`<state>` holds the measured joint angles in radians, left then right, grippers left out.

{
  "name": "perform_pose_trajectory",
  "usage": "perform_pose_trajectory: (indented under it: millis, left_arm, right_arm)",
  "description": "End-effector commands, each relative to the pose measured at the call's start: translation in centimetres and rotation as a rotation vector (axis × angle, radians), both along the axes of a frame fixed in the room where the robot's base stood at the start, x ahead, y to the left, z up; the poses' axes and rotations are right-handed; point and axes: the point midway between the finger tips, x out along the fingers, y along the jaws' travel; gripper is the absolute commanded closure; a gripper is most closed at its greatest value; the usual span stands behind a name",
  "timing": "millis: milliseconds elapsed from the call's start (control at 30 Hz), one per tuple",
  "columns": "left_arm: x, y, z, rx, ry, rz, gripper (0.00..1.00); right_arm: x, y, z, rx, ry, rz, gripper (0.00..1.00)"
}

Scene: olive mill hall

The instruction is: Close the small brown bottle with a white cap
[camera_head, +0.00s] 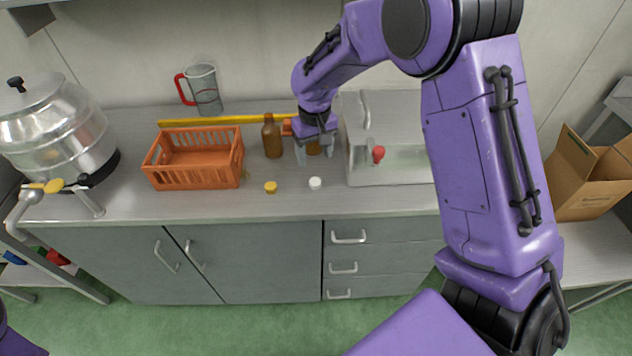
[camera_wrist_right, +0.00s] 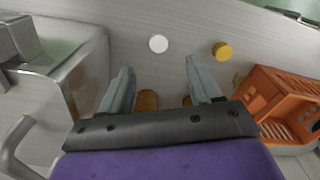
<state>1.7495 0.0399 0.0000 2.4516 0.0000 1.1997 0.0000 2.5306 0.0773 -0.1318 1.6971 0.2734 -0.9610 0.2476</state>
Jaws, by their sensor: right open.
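A small brown bottle (camera_head: 313,149) stands on the counter, partly hidden by my right gripper. A white cap (camera_head: 315,183) lies on the counter in front of it, apart from the bottle; it also shows in the right wrist view (camera_wrist_right: 158,43). My right gripper (camera_head: 315,155) points down at the bottle, open, its fingers to either side. In the right wrist view, brown glass (camera_wrist_right: 147,101) shows between the fingers at the palm's edge; whether they touch it cannot be told. My left gripper is out of view.
A larger brown bottle (camera_head: 272,138) stands just left of my right gripper. A yellow cap (camera_head: 270,187) lies left of the white cap. An orange crate (camera_head: 195,180) is farther left, and a metal box with a red knob (camera_head: 378,154) is close on the right. The front counter strip is mostly clear.

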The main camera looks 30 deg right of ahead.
Motion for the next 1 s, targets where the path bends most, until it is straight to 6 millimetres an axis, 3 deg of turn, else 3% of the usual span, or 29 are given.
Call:
perform_pose_trajectory:
  millis: [200, 633, 800, 1000]
  left_arm:
    - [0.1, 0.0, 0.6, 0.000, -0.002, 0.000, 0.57]
    - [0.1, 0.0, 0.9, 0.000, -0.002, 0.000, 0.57]
    - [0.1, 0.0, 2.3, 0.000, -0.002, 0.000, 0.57]
    - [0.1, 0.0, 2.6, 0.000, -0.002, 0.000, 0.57]
  right_arm:
    - [0.2, 0.0, -3.9, 0.000, 0.009, 0.000, 0.37]
    - [0.2, -0.1, -4.9, 0.000, 0.007, 0.000, 0.37]
    - [-0.3, -0.4, -7.4, 0.001, 0.011, -0.002, 0.37]
    - [-0.2, -0.4, -9.8, 0.000, 0.006, -0.001, 0.37]
